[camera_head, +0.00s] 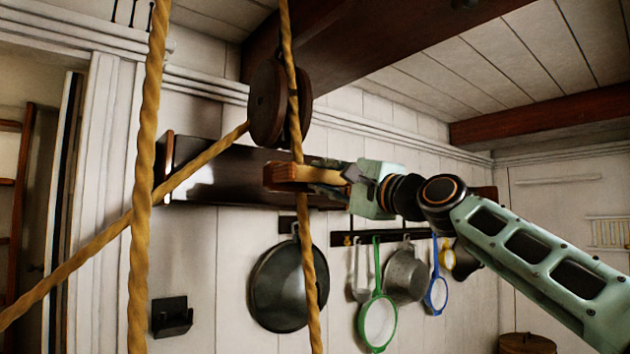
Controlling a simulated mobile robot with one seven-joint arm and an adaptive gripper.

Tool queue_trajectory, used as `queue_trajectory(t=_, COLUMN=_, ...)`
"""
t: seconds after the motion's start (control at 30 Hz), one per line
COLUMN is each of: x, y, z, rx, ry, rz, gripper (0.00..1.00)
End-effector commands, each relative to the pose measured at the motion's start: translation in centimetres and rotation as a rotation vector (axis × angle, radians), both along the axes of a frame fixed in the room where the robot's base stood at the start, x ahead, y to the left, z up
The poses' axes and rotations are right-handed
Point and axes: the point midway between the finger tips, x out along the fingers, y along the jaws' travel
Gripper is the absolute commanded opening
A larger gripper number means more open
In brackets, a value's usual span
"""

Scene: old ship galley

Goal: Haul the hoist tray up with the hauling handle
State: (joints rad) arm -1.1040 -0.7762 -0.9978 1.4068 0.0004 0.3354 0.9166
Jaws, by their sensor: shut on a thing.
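The hauling handle (287,173) is a short wooden bar with rounded edges, near the middle of the head view. My gripper (330,178) is shut on its right part. A thick twisted rope (306,262) runs vertically at the handle, above and below it. Just above is a dark wooden pulley block (268,103). Another rope (84,253) slants from the pulley area down to the lower left. A thicker vertical rope (146,170) hangs closer on the left. The hoist tray is not in view.
A dark shelf box (222,172) is on the wall behind the handle. Below hang a dark pan (281,285), a green-rimmed strainer (378,318), a metal pot (407,275) and a blue-rimmed strainer (436,292). A dark ceiling beam (390,40) crosses above. A wooden barrel top (526,343) shows at bottom right.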

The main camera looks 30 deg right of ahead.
Motion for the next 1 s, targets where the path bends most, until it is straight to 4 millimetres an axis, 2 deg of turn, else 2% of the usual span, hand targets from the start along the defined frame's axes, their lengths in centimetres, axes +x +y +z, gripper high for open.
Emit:
queue_trajectory(t=0.03, x=0.0, y=-0.1, z=-1.4, rx=0.0, ry=0.007, rz=0.001, gripper=0.0)
queue_trajectory(t=0.2, x=-0.2, y=-0.3, z=-4.6, rx=-0.001, ry=0.01, rz=0.002, gripper=0.0)
queue_trajectory(t=1.0, x=-1.1, y=-1.1, z=-17.6, rx=0.0, ry=0.013, rz=0.005, gripper=0.0)
